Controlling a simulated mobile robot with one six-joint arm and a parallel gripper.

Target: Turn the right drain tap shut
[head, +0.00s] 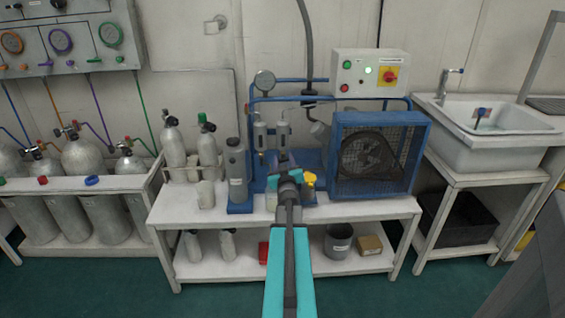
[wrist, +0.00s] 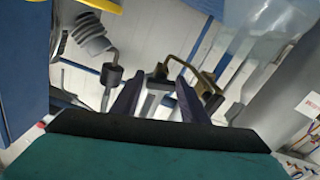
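My gripper (head: 288,176) is at the front of the blue compressor set on the white bench, below two small grey filter columns, and it hides what lies behind it. In the wrist view my gripper (wrist: 159,78) is open, its two dark fingers apart. A brownish, bent tap lever (wrist: 203,82) shows at the right fingertip, and a small brown part (wrist: 158,72) lies between the tips. I cannot tell whether either finger touches them, or for certain that this is the right drain tap. The drain taps are not visible in the head view.
A blue caged fan (head: 378,155) stands right of my gripper, with a yellow part (head: 308,180) close by. A grey cylinder (head: 236,170) stands to the left. In the wrist view, a dark cylinder on a rod (wrist: 110,74) and a clear vessel (wrist: 245,30) are near the fingers.

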